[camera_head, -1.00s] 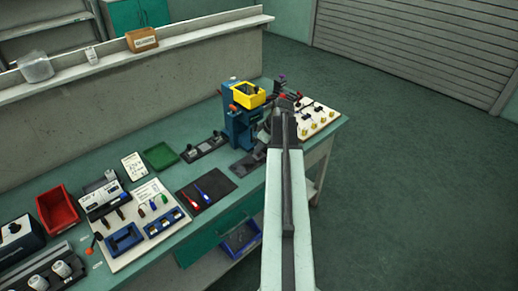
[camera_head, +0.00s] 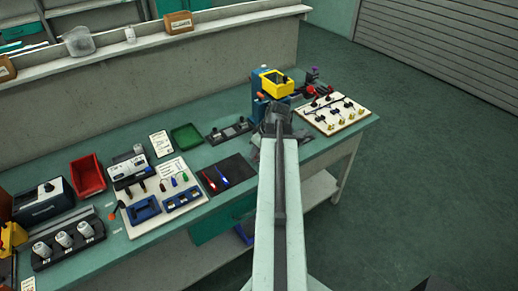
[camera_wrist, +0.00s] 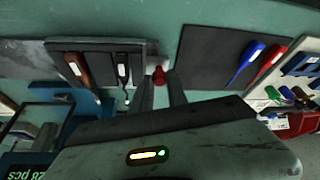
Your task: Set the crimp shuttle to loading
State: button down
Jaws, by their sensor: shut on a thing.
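The crimp shuttle appears to be the dark grey plate (camera_wrist: 137,62) in the wrist view, with two slots holding a brown-handled and a black part. A red knob (camera_wrist: 158,75) shows at its right edge. My gripper (camera_wrist: 159,88) is shut on this knob, one finger on each side. The blue press (camera_head: 259,80) with its yellow top (camera_head: 277,83) stands just beyond my gripper in the head view. My arm hides most of the shuttle there, so its position along its travel cannot be told.
A dark mat (camera_head: 236,163) with a red and a blue screwdriver lies left of my arm. A dark fixture (camera_head: 228,131) and a green tray (camera_head: 187,137) lie behind it. A cream board (camera_head: 335,113) with several small parts lies right of the press.

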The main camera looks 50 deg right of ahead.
jog(key=c, duration=1.3)
grip_release()
jog(key=shift+w+a, duration=0.2)
jog(key=shift+a, duration=0.3)
jog(key=shift+d, duration=0.2)
jog(key=shift+s, duration=0.15)
jog(key=p+v, duration=0.7)
jog(key=shift+s+r, duration=0.2)
jog(key=shift+r, duration=0.15)
